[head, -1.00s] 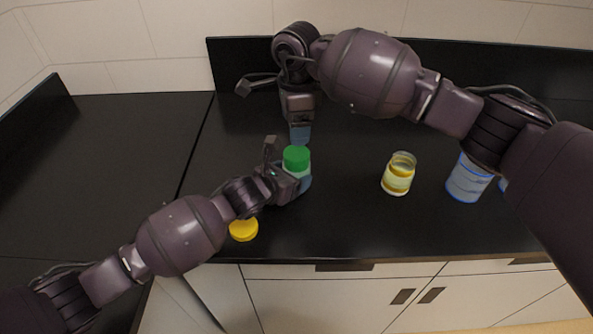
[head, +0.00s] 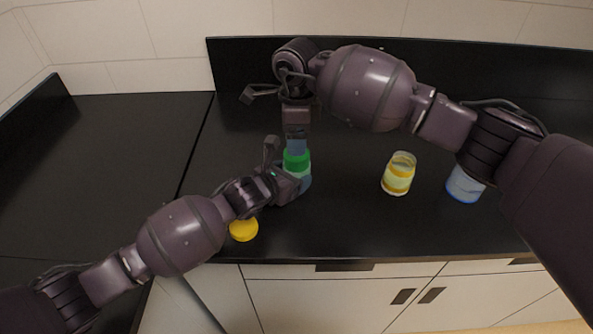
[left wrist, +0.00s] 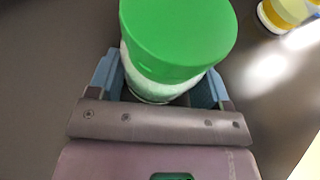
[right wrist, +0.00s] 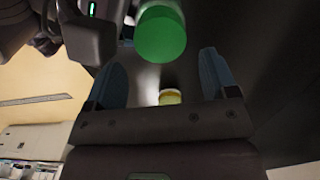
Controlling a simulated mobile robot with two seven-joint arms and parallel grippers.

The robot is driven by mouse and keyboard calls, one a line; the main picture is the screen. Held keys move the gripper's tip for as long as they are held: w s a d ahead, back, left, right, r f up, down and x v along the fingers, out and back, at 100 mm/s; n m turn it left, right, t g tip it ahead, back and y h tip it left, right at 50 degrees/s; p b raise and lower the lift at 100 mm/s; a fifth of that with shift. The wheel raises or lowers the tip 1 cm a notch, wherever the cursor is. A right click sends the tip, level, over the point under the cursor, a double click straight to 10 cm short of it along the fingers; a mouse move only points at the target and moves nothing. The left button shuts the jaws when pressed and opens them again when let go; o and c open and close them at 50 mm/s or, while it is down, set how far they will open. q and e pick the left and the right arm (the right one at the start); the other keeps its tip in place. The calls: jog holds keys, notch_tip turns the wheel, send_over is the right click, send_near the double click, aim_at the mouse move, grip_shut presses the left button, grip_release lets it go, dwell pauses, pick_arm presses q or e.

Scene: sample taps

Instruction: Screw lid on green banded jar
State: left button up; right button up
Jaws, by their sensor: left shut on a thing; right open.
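The green banded jar (left wrist: 150,88) stands on the black counter with a green lid (head: 296,160) on its top. The lid fills the top of the left wrist view (left wrist: 178,35). I cannot tell how tightly it sits. My left gripper (head: 300,184) is shut around the jar's body, below the lid. My right gripper (head: 297,148) points down right above the lid, its fingers open. In the right wrist view (right wrist: 160,75) the lid (right wrist: 161,36) lies beyond the fingertips, toward the top and between them.
A yellow lid (head: 243,229) lies near the counter's front edge, beside my left arm. A yellow banded jar (head: 398,174) without a lid stands to the right. A blue banded jar (head: 464,185) is further right, partly hidden by my right arm. The counter's left part is clear.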

jog(key=shift+f, duration=2.55)
jog(key=c, duration=0.7)
jog(key=o, duration=1)
jog(key=shift+c, duration=0.2)
jog(key=shift+r, duration=2.25)
jog(key=shift+c, duration=0.2)
